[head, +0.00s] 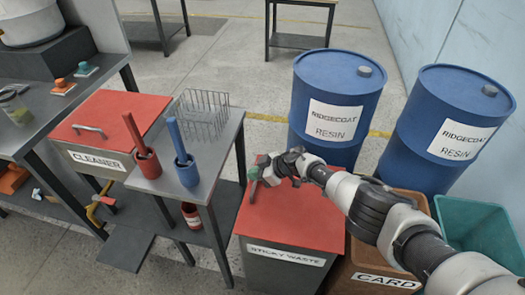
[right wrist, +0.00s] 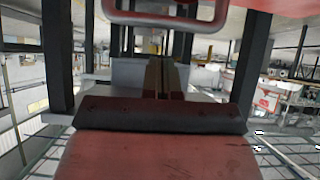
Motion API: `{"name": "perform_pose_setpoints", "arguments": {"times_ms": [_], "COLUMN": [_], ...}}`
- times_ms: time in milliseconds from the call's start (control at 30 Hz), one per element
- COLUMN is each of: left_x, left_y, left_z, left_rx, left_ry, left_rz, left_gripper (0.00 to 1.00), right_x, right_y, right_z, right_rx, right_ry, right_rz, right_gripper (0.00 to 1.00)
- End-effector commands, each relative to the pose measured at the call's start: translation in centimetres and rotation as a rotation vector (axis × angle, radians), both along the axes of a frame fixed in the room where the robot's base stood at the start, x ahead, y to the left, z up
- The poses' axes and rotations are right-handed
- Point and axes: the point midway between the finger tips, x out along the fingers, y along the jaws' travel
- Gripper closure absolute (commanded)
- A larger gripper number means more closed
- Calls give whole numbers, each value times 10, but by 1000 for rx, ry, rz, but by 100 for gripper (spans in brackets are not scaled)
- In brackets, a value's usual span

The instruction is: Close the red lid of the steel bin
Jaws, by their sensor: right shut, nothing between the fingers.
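A grey bin labelled STICKY WASTE (head: 285,258) stands at lower middle in the head view. Its red lid (head: 290,222) lies over the top and looks flat; I cannot tell if it is fully seated. My right gripper (head: 256,172) is at the lid's far left edge, shut and empty; whether it touches the lid is unclear. In the right wrist view the shut fingers (right wrist: 160,78) are at the middle, above a red surface with a dark edge. Another grey bin, labelled CLEANER (head: 98,160), has a flat red lid (head: 118,108) with a handle. My left gripper is out of view.
Two blue drums (head: 338,95) (head: 452,125) stand behind the bin. A steel table (head: 205,150) with cups and a wire basket (head: 203,112) is at the left.

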Motion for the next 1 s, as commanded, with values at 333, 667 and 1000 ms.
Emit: {"name": "perform_pose_setpoints", "arguments": {"times_ms": [333, 667, 1000], "left_x": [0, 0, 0], "left_y": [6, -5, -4], "left_z": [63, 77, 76], "left_rx": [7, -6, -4], "left_ry": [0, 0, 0], "left_rz": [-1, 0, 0], "left_gripper": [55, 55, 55], "right_x": [-9, -16, -27], "right_y": [-32, -51, -30], "right_z": [67, 96, 96], "right_rx": [6, 8, 77], "right_ry": [-5, -7, -41], "right_rz": [1, 3, -12], "right_gripper": [100, 100, 100]}}
